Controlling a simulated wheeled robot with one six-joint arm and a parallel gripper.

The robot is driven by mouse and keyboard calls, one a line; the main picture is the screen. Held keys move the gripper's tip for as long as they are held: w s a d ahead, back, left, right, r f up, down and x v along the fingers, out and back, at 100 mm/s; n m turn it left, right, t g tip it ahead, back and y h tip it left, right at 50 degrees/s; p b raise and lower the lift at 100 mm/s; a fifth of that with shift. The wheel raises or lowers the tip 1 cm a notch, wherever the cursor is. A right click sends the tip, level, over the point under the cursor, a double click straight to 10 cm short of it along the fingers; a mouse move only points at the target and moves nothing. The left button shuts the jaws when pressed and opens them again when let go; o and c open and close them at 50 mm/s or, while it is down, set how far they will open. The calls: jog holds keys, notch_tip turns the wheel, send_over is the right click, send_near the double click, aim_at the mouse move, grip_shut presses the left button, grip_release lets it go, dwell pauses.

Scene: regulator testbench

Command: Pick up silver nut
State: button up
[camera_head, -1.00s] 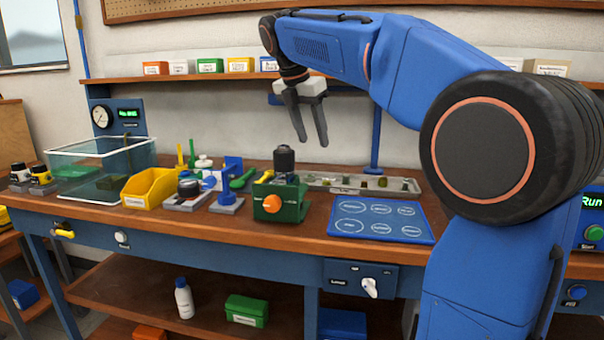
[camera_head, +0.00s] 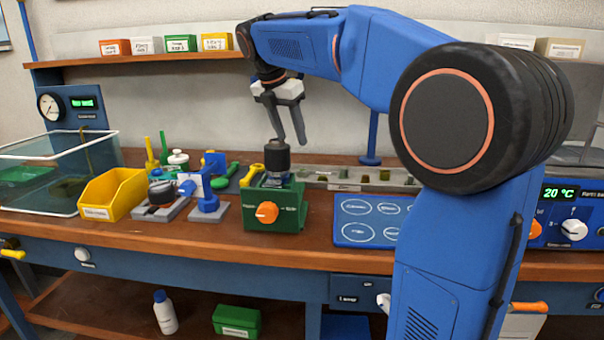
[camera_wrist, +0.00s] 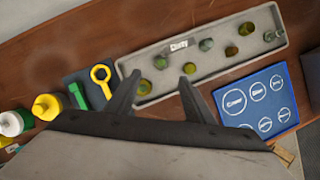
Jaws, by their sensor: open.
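My gripper (camera_head: 289,141) hangs fingers down above the back of the bench, open and empty. In the wrist view its two fingertips (camera_wrist: 160,79) appear over the near edge of a long grey parts tray (camera_wrist: 175,82). The tray holds several small round parts, greenish, yellowish and brown. I cannot tell for sure which one is the silver nut; a greyer green piece (camera_wrist: 206,44) lies near the tray's label. In the head view the tray (camera_head: 320,176) is partly hidden by the green fixture and my arm.
A green fixture with an orange knob (camera_head: 267,212) and dark cylinder (camera_head: 277,156) stands in front of the tray. A blue mat with marked circles (camera_head: 345,238) lies right of it. A yellow bin (camera_head: 126,187) and clear tank (camera_head: 55,190) stand left. A yellow ring tool (camera_wrist: 100,75) lies beside the tray.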

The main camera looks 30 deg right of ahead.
aim_at(302, 170)
jog(key=x, duration=1.1)
jog(key=shift+s+f, duration=0.25)
jog(key=shift+c, duration=0.5)
jog(key=c, duration=1)
jog(key=shift+c, duration=0.2)
